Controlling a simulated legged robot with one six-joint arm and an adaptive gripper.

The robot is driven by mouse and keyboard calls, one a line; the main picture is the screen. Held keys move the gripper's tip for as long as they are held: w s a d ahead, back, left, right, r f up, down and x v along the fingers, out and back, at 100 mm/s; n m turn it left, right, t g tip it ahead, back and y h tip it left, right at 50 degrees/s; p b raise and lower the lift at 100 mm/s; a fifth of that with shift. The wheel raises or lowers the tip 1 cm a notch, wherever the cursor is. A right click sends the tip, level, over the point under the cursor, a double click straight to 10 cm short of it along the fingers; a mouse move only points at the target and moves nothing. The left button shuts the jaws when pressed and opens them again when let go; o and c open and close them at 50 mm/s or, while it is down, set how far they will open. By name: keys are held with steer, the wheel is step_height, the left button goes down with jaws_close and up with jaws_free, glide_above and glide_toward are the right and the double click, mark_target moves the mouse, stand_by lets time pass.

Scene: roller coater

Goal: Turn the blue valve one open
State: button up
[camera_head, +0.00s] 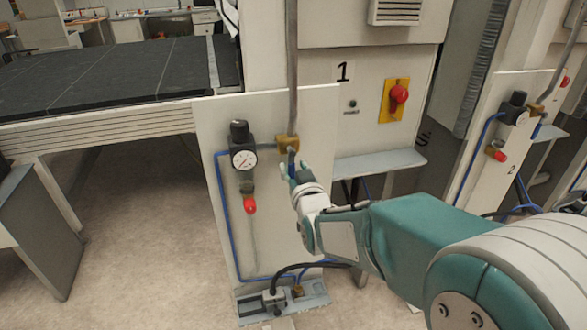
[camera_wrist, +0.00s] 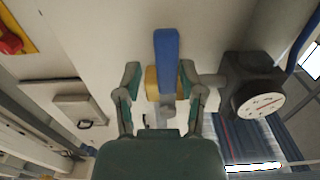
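The blue valve handle (camera_wrist: 167,58) stands out from a brass valve body (camera_wrist: 152,84) in the wrist view. In the head view the brass body (camera_head: 287,144) sits on a grey vertical pipe on the panel marked 1, with a little of the blue handle (camera_head: 291,160) below it, partly hidden by my gripper. My gripper (camera_wrist: 160,82) is open, one finger on each side of the valve. The right finger is close to the handle; I cannot tell whether it touches. In the head view my gripper (camera_head: 293,172) is just below the brass body.
A pressure gauge (camera_head: 244,159) is left of the valve, with a red-tipped part (camera_head: 249,205) below it. A red knob (camera_head: 399,94) on a yellow plate is up right. A similar panel 2 (camera_head: 490,140) stands at right. A grey shelf (camera_head: 380,163) juts out nearby.

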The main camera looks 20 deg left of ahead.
mark_target(310, 150)
steer(key=shift+a, duration=0.15)
jaws_close()
steer(key=shift+s+a, duration=0.1)
steer(key=shift+a, duration=0.1)
steer(key=shift+d, duration=0.1)
steer(key=shift+w+d+r+n, duration=0.4)
steer(key=shift+d+r+n, duration=0.25)
steer(key=shift+n, duration=2.35)
steer(key=shift+w+d+r+n, duration=0.35)
steer(key=shift+d+r+n, duration=0.25)
steer(key=shift+n, duration=2.4)
steer(key=shift+w+d+r+n, duration=0.45)
steer(key=shift+r+n, duration=0.3)
steer(key=shift+n, duration=2.25)
